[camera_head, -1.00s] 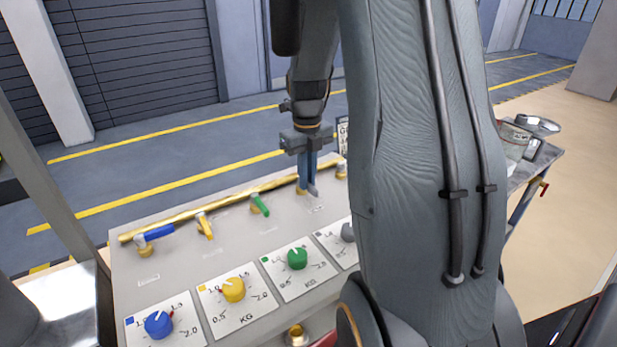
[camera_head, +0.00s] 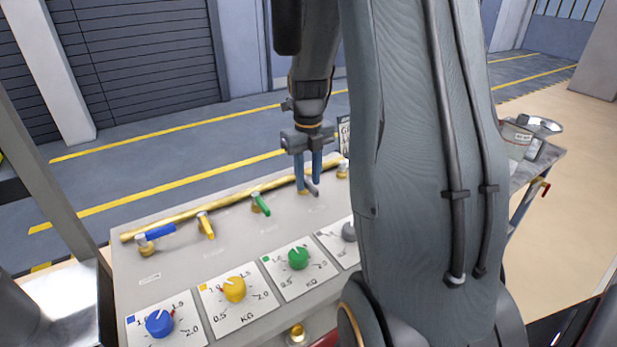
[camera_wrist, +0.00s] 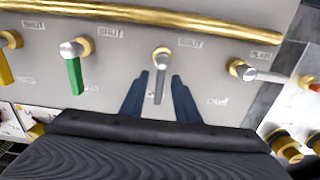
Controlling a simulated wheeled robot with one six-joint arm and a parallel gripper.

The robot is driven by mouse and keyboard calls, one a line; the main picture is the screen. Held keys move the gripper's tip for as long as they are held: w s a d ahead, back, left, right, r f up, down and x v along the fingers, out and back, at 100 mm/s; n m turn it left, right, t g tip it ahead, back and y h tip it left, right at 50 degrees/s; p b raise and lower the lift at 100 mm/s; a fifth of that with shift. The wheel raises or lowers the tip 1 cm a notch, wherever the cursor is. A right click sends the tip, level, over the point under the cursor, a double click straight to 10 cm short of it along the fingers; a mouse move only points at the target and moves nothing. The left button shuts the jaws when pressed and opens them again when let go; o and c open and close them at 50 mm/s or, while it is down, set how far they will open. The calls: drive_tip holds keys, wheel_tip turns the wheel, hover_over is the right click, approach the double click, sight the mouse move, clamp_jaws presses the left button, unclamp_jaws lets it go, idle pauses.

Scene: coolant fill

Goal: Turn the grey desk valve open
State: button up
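The grey desk valve shows in the wrist view, with its brass base and round hub (camera_wrist: 161,62) and a grey lever (camera_wrist: 159,85) pointing down the picture. My gripper (camera_wrist: 160,80) is open, with one blue finger on each side of the lever. Gaps show between the lever and both fingers. In the head view my gripper (camera_head: 308,190) points down over the panel, and the lever end (camera_head: 313,188) shows between and beside the fingers. The valve's brass base is mostly hidden there by the fingers.
A green-lever valve (camera_head: 260,203), a yellow-lever one (camera_head: 206,225) and a blue-lever one (camera_head: 158,233) stand left on the panel (camera_head: 180,270). A silver-lever valve (camera_wrist: 250,70) stands to the right. A brass pipe (camera_wrist: 120,11) runs behind. Coloured knobs (camera_head: 235,289) sit in front.

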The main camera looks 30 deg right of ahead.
sight(309, 182)
wheel_tip(309, 182, up, 8)
drive_tip(key=shift+f+b, duration=0.1)
drive_tip(key=shift+b, duration=0.85)
drive_tip(key=shift+s, duration=0.1)
